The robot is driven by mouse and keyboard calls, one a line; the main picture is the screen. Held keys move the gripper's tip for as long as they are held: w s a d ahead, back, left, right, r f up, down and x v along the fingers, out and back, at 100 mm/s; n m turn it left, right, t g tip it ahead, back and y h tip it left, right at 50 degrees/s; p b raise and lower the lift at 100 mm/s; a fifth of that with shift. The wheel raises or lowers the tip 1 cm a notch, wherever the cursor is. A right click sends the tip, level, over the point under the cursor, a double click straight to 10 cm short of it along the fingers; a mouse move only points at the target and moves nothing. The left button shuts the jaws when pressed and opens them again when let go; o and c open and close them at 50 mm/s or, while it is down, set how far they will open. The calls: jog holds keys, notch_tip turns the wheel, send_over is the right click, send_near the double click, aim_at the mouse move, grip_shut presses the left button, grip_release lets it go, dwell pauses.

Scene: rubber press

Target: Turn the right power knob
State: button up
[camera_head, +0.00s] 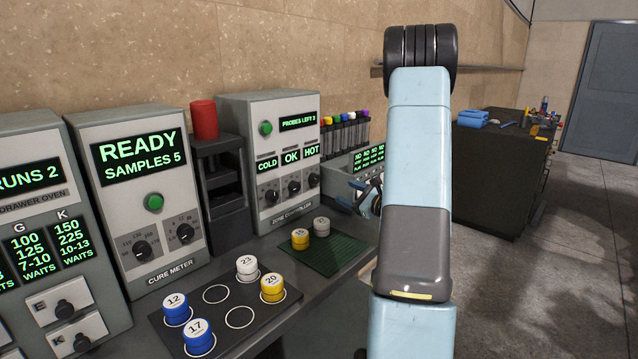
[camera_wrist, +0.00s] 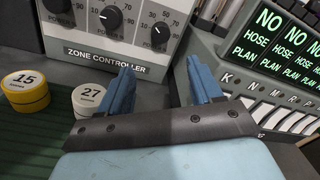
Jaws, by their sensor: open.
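The zone controller (camera_head: 275,150) is a grey box with a green button and three screens reading COLD, OK and HOT above three black power knobs. Its right power knob (camera_head: 314,181) sits under HOT. In the wrist view the right power knob (camera_wrist: 160,36) shows at the upper middle, beyond my fingertips. My gripper (camera_wrist: 162,80) is open and empty, with blue fingers on either side below that knob and apart from it. In the head view my gripper (camera_head: 366,196) is right of the controller, partly hidden behind my arm.
A yellow puck (camera_head: 300,238) and a white puck (camera_head: 321,226) stand on a green mat before the controller. The hose panel (camera_head: 368,160) with its switches is close on the right. The cure meter (camera_head: 140,190) stands to the left.

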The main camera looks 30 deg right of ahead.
aim_at(317, 180)
jog(key=shift+m, duration=0.8)
jog(key=x, duration=1.4)
jog(key=shift+s, duration=0.1)
